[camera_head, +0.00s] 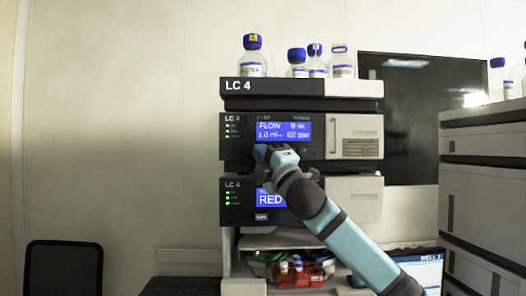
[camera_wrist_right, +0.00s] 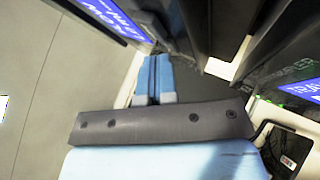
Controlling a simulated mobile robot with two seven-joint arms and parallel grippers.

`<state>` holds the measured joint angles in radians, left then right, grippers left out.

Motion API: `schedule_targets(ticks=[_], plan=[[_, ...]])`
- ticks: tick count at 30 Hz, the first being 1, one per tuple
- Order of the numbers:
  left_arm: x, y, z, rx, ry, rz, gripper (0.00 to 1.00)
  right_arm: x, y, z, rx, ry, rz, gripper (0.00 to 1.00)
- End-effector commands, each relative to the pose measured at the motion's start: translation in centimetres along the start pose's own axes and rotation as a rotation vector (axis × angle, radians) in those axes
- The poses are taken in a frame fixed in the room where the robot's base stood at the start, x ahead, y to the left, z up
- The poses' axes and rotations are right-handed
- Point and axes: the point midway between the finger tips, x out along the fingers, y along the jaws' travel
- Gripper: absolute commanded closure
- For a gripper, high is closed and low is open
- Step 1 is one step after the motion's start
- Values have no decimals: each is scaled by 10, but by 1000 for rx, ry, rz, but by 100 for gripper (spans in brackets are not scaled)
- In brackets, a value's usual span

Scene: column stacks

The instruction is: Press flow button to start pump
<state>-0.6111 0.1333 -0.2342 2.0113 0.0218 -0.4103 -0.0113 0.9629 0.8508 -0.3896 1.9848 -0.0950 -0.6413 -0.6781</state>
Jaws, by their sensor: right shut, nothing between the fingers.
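The pump module (camera_head: 240,150) is a dark LC 4 unit in the column stack. Its blue display (camera_head: 283,131) reads FLOW, with smaller values below. The display also shows at the top left of the right wrist view (camera_wrist_right: 112,20). My right gripper (camera_head: 262,152) is shut and empty, at the lower left of the display in the head view. In the right wrist view its blue fingers (camera_wrist_right: 153,82) lie side by side near the dark panel. I cannot tell whether they touch it. No flow button can be made out; the gripper and arm hide part of the panel. My left gripper is out of view.
Below is another LC 4 module with a blue RED display (camera_head: 270,199). Blue-capped bottles (camera_head: 252,58) stand on top. A tray with red and green items (camera_head: 305,273) sits on the lower shelf. A grey instrument stack (camera_head: 480,200) stands at right.

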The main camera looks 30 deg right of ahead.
Motion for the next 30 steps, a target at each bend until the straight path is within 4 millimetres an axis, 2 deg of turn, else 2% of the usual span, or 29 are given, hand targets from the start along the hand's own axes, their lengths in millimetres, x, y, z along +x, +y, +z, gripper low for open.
schedule_targets(ticks=[30], plan=[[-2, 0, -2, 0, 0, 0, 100, -16, 12, -12, 0, 1, 0, 100]])
